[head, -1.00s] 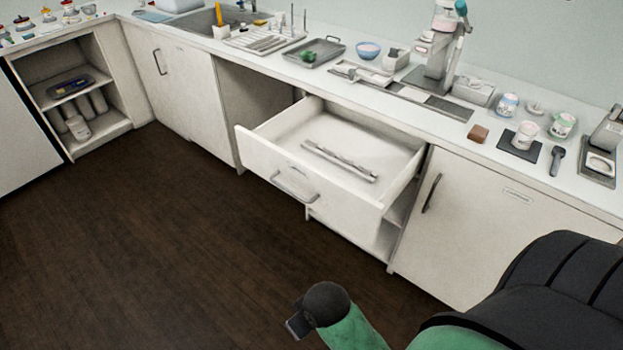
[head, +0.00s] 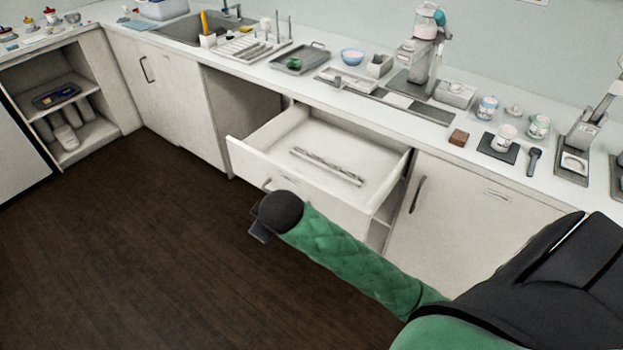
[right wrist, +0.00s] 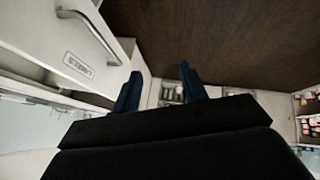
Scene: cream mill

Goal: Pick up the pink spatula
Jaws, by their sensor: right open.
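I cannot make out a pink spatula in either view. In the head view a drawer (head: 264,155) stands open, with a long thin greyish object (head: 327,166) lying on its floor; I cannot tell what that object is. My right gripper (head: 258,232) is in front of the drawer's face, partly hidden behind the dark round end of my arm. In the right wrist view the two dark blue fingers of my right gripper (right wrist: 160,90) are apart with nothing between them. My left gripper is not in view.
The drawer handle, labelled "LABELS" in the right wrist view (right wrist: 95,35), is close to my fingers. Open dark floor (head: 120,250) lies left.

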